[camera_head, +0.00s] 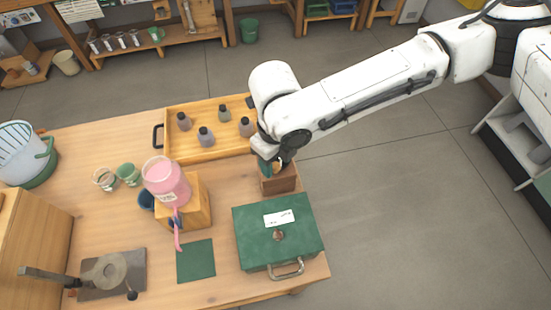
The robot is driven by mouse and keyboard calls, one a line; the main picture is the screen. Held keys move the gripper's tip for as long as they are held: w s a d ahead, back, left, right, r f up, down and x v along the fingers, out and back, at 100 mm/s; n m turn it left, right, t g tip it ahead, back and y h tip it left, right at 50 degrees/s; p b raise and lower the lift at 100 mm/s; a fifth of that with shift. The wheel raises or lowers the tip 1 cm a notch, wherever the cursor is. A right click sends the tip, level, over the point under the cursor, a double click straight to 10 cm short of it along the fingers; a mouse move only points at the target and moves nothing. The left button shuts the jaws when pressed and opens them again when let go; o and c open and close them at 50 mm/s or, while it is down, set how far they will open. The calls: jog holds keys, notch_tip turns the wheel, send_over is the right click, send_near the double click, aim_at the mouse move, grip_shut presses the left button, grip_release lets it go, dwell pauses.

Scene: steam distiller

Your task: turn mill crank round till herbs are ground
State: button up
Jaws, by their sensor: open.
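My gripper (271,165) points down over a small brown wooden box (279,184) at the table's right edge. The gripper is open, and its fingers are partly hidden by my own wrist. This box may be the mill; its top is largely covered by the gripper, and I cannot make out a crank or herbs. I cannot tell whether the fingers touch it. At the front left, a dark plate (130,262) carries a round grey metal piece (109,270) with a long handle (45,275).
A green case (262,232) with a metal handle stands just in front of the box. A wooden tray (185,152) with several grey bottles lies behind. A pink vessel (166,182) sits on a wooden block, left. Glass cups (105,179) and a clear bucket (22,150) stand further left.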

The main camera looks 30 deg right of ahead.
jog(key=shift+f, duration=0.25)
jog(key=shift+c, duration=0.4)
grip_shut()
